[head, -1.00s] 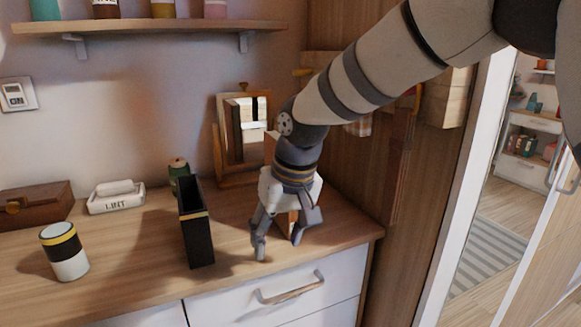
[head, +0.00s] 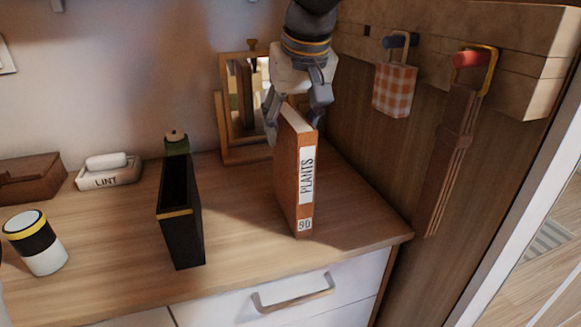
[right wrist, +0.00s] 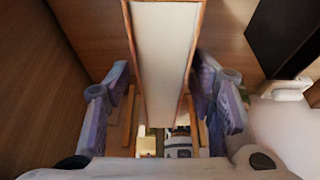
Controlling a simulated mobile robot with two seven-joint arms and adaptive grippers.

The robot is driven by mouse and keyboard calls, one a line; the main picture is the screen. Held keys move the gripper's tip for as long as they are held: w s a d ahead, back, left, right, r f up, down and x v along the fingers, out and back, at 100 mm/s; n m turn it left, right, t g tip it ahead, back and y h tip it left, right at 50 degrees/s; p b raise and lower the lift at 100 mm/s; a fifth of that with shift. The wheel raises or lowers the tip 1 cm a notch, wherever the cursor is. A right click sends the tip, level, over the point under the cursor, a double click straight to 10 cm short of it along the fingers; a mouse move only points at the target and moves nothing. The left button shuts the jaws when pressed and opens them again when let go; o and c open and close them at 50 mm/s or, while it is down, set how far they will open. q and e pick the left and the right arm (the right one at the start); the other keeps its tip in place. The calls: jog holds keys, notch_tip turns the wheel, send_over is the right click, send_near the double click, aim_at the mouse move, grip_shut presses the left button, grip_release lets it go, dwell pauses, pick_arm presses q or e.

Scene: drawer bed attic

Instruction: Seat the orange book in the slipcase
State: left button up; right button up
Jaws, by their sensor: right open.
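The orange book (head: 288,185), with a white "PLANTS" label on its spine, stands upright on the wooden counter. The black slipcase (head: 183,228) with a gold band stands left of it, open at the top, and looks empty. My right gripper (head: 297,125) is open at the top of the book, one finger on each side. In the right wrist view the book's pale page edge (right wrist: 168,60) runs between the two open fingers (right wrist: 165,105), with a gap on both sides. The dark slipcase (right wrist: 285,38) shows at the upper right there. My left gripper is not in view.
A mirror (head: 224,130) stands behind the book. A green jar (head: 176,142) is behind the slipcase. A lint box (head: 106,178), a brown box (head: 30,180) and a striped canister (head: 36,245) stand at left. Cloth (head: 394,88) and straps (head: 447,160) hang at right.

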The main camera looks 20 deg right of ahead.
jog(key=shift+x, duration=1.5)
jog(key=shift+f, duration=0.25)
grip_shut()
